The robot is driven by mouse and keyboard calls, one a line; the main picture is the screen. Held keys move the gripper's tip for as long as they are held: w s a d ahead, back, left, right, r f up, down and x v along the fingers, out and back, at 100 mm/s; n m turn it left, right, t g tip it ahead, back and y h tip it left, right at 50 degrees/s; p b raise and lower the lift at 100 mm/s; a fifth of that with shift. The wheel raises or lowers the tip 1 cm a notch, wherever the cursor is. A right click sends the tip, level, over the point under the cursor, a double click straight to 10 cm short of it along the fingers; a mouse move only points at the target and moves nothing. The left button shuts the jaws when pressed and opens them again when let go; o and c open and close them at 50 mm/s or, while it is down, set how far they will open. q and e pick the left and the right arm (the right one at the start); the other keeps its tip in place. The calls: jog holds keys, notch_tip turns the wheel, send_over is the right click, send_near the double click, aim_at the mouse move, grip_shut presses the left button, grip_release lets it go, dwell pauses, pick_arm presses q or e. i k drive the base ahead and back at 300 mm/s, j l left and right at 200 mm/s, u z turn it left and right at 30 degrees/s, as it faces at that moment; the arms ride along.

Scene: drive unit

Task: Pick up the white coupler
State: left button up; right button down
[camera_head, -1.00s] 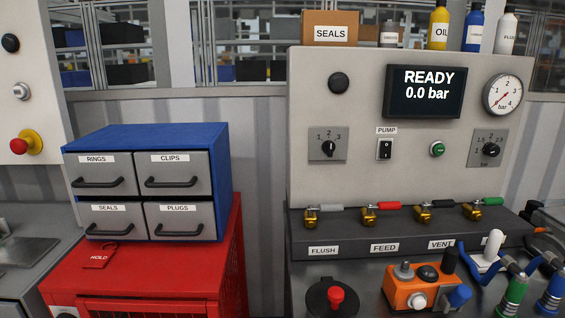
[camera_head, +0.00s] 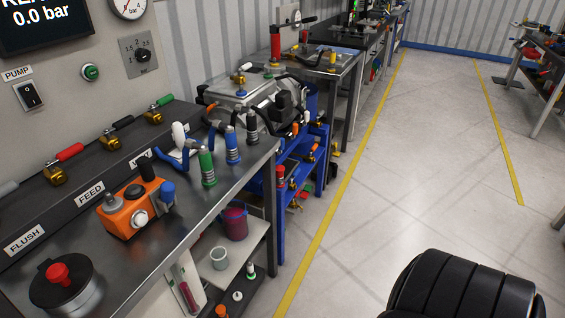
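A white rounded piece (camera_head: 179,134) stands upright at the back of the steel bench, among blue hose loops. It looks like the white coupler, but it is small and I cannot tell for sure. Neither of my grippers is in view. A black rounded segment, which seems to be part of my arm, shows at the bottom right.
An orange pump block (camera_head: 124,216) and a black round pot with a red knob (camera_head: 62,284) sit on the bench (camera_head: 165,240). The floor (camera_head: 400,190) at the right is clear.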

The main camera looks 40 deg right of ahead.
aim_at(250, 266)
jog(key=z, duration=1.1)
